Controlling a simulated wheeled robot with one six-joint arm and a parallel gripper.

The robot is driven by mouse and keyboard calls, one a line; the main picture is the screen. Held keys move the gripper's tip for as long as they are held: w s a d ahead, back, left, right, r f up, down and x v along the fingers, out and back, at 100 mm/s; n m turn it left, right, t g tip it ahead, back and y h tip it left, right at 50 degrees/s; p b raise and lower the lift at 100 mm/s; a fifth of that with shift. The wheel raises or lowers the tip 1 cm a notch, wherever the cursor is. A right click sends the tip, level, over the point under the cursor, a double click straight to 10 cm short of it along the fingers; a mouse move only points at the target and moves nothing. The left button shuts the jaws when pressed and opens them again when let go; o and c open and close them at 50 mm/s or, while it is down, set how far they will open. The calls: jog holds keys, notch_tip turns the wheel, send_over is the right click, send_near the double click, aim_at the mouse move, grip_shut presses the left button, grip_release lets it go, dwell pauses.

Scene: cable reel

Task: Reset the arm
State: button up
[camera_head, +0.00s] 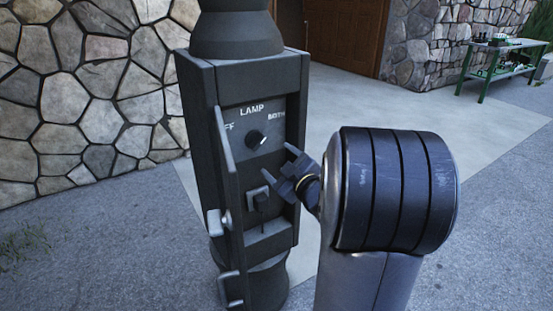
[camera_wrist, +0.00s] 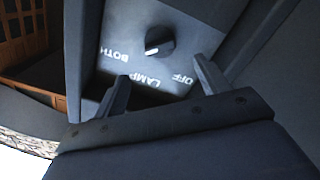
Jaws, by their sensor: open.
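My gripper (camera_head: 279,161) is open and empty in front of the dark control box (camera_head: 196,105), right of its open door (camera_head: 226,150). A black rotary knob (camera_head: 256,139) sits on the panel below the LAMP label, with OFF to the left and BOTH to the right. Its white mark is on the BOTH side. In the wrist view, where the lettering is upside down, the knob (camera_wrist: 160,41) lies beyond the two fingers, and my gripper (camera_wrist: 163,72) looks clear of it. My arm hides part of the box's right side in the head view.
A lever or switch (camera_head: 259,195) is mounted below the knob. Handles (camera_head: 219,222) project from the open door's edge. A stone wall (camera_head: 90,90) stands behind on the left. A green bench (camera_head: 505,45) stands far right; the pavement between is clear.

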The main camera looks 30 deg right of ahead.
aim_at(260, 145)
jog(key=shift+w, duration=0.15)
jog(key=w, duration=0.5)
jog(key=w+b, duration=0.1)
jog(key=w, duration=0.4)
jog(key=shift+w+a, duration=0.2)
jog(key=shift+w, duration=0.1)
jog(key=shift+w+f+n+b, duration=0.15)
jog(key=shift+n+b, duration=0.15)
jog(key=shift+b, duration=0.25)
jog(key=shift+n, duration=0.5)
jog(key=shift+r, duration=0.2)
